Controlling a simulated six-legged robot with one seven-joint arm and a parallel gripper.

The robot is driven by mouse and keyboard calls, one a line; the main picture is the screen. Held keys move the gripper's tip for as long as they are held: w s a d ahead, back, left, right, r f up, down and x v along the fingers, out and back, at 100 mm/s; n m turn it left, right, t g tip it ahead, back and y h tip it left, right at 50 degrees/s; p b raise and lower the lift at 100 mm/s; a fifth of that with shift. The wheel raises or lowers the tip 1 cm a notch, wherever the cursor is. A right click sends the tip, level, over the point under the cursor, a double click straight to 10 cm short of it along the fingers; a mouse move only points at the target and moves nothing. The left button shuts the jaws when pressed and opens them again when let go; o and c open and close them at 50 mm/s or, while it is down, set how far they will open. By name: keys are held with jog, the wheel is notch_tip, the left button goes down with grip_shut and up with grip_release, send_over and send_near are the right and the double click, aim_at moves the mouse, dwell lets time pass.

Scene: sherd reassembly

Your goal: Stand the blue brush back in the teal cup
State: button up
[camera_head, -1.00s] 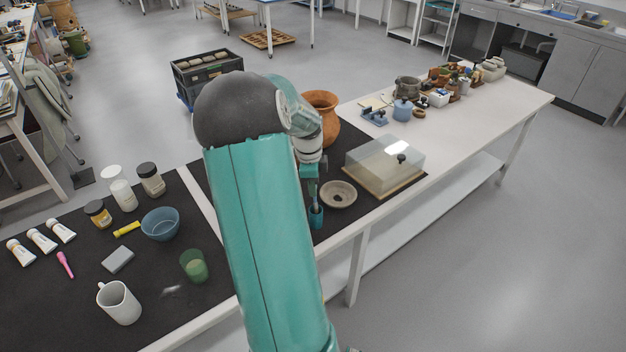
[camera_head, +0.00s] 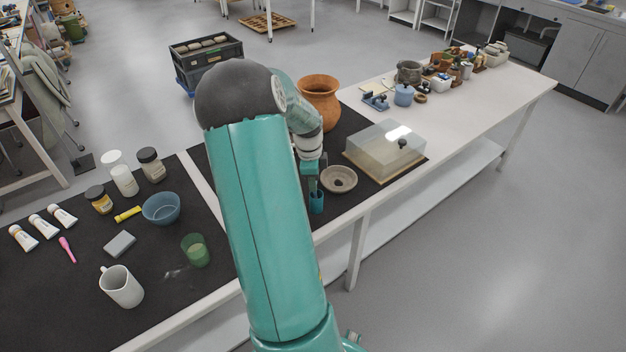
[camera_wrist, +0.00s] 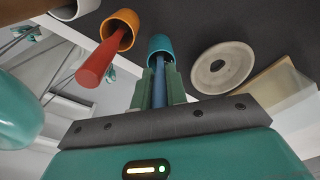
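The teal cup (camera_head: 317,203) stands on the dark mat near the table's front edge; its mouth (camera_wrist: 161,44) faces me in the wrist view. The blue brush (camera_wrist: 160,80) runs from between my fingers toward the cup, and its far end is inside the cup's mouth. My gripper (camera_head: 311,176) is right above the cup in the head view. In the wrist view, both green fingers (camera_wrist: 160,88) flank the brush handle closely and appear shut on it. The brush's far end and the cup's bottom are hidden.
In the wrist view an orange cup (camera_wrist: 125,17) with a red-handled tool (camera_wrist: 96,64) stands left of the teal cup. A grey ring-shaped dish (camera_head: 339,185) and a clear-covered box (camera_head: 375,150) are to the right. A terracotta vase (camera_head: 319,90) stands behind.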

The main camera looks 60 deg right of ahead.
jog(key=o, duration=0.5)
jog(key=shift+c, duration=0.2)
notch_tip(320, 180, up, 14)
jog(key=w, duration=0.1)
jog(key=shift+a, duration=0.3)
jog(key=shift+f, duration=0.15)
dwell(0.3)
